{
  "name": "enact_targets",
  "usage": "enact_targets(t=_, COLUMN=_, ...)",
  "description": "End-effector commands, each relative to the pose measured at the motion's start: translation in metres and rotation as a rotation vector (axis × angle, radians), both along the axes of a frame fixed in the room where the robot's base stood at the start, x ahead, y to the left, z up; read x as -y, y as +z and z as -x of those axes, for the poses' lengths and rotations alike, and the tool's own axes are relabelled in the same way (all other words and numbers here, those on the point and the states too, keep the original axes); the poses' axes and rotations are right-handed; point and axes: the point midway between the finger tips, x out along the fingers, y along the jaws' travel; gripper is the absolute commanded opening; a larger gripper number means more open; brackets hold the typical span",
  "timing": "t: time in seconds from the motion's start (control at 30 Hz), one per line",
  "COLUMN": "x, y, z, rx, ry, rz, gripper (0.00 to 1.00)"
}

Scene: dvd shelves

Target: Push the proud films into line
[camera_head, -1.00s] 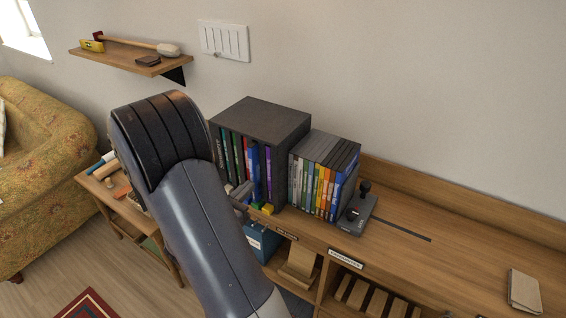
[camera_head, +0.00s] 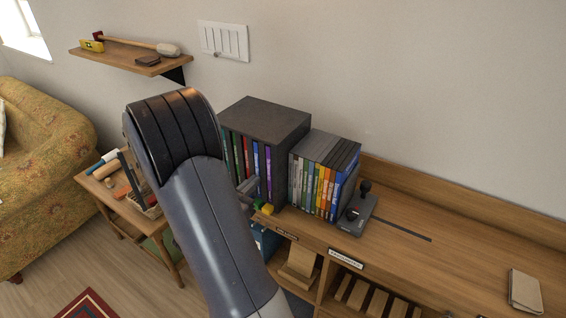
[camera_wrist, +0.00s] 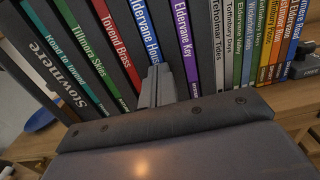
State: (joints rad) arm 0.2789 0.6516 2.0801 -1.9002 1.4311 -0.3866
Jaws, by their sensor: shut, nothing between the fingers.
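A dark box-shaped case (camera_head: 268,113) stands on the wooden counter with upright films in it. A second row of films (camera_head: 318,185) stands right of the case.
A grey bookend with a black knob (camera_head: 357,213) closes the right row. The counter (camera_head: 440,235) is mostly clear to the right, with a brown booklet (camera_head: 524,290). A wall shelf (camera_head: 130,57) hangs upper left.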

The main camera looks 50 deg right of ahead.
Motion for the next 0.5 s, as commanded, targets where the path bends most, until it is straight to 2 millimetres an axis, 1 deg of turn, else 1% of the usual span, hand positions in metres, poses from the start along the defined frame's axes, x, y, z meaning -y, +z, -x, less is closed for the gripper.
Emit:
enact_targets(t=0.17, x=-0.001, y=0.000, z=0.000, rx=0.000, ry=0.001, rz=0.000, gripper=0.00)
enact_targets(t=0.5, x=-0.012, y=0.000, z=0.001, rx=0.000, ry=0.001, rz=0.000, gripper=0.00)
